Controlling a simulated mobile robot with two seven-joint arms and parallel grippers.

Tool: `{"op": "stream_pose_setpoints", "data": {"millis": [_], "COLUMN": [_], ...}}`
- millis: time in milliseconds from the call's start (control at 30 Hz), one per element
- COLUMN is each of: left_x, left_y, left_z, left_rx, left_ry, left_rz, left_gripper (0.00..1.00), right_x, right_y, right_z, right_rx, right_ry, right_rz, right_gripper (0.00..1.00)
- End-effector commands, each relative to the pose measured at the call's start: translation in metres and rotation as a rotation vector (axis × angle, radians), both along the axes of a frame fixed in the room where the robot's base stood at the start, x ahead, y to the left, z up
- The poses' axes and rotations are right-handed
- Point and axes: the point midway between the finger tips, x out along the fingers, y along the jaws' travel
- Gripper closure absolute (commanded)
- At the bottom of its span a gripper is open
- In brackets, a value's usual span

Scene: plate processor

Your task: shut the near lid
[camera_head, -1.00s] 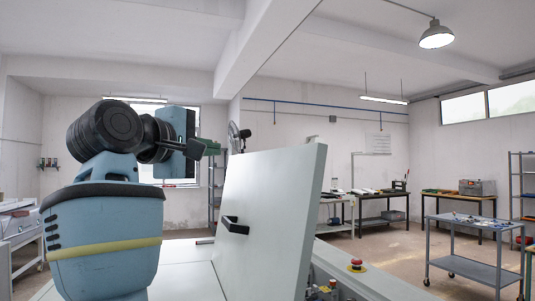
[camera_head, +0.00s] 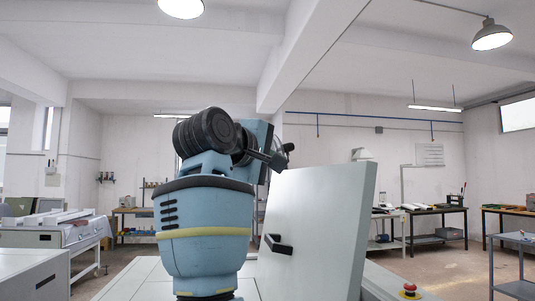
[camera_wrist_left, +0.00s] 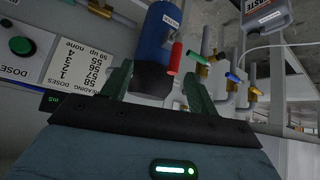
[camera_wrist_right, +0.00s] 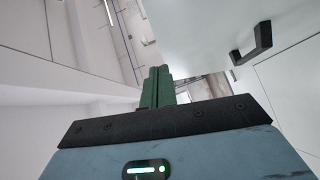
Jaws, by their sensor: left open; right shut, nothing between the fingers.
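The near lid (camera_head: 320,225) is a pale grey panel. It stands open and steeply tilted, with a black handle (camera_head: 277,243) on the face toward the left. My right gripper (camera_head: 276,161) is at the lid's upper left edge, above the handle in the picture; I cannot tell whether it touches. In the right wrist view its green fingers (camera_wrist_right: 158,88) are shut and empty, with the lid (camera_wrist_right: 205,30) and its handle (camera_wrist_right: 255,42) to the upper right. My left gripper (camera_wrist_left: 160,88) is open and empty, facing a blue bottle (camera_wrist_left: 152,45).
A red emergency button (camera_head: 409,289) is right of the lid. In the left wrist view a panel with a green button (camera_wrist_left: 20,45), a red tube (camera_wrist_left: 174,58) and brass fittings are close. A grey bench (camera_head: 35,275) stands at the left, with benches along the back wall.

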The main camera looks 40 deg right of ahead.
Motion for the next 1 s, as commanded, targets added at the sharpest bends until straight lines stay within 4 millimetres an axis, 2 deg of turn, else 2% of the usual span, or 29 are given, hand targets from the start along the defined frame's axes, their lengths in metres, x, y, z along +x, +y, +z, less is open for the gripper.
{"op": "stream_pose_setpoints", "data": {"millis": [33, 200, 400, 600, 1000], "left_x": [0.002, 0.005, 0.009, 0.010, 0.009], "left_y": [0.000, 0.000, 0.001, 0.001, 0.001], "left_z": [0.003, 0.009, 0.015, 0.016, 0.015], "left_rx": [0.000, 0.001, 0.000, 0.002, 0.003], "left_ry": [-0.006, -0.016, -0.029, -0.032, -0.030], "left_rz": [0.000, 0.000, 0.000, -0.001, -0.002], "left_gripper": [0.40, 0.40, 0.40, 0.40, 0.40], "right_x": [0.001, 0.009, -0.005, -0.009, -0.009], "right_y": [-0.011, -0.040, -0.061, -0.069, -0.069], "right_z": [0.001, -0.002, -0.007, -0.010, -0.011], "right_rx": [0.000, 0.000, 0.000, -0.001, 0.000], "right_ry": [-0.002, -0.002, -0.004, 0.000, 0.001], "right_rz": [-0.003, -0.003, -0.002, 0.000, 0.001], "right_gripper": [1.00, 1.00, 1.00, 1.00, 1.00]}}
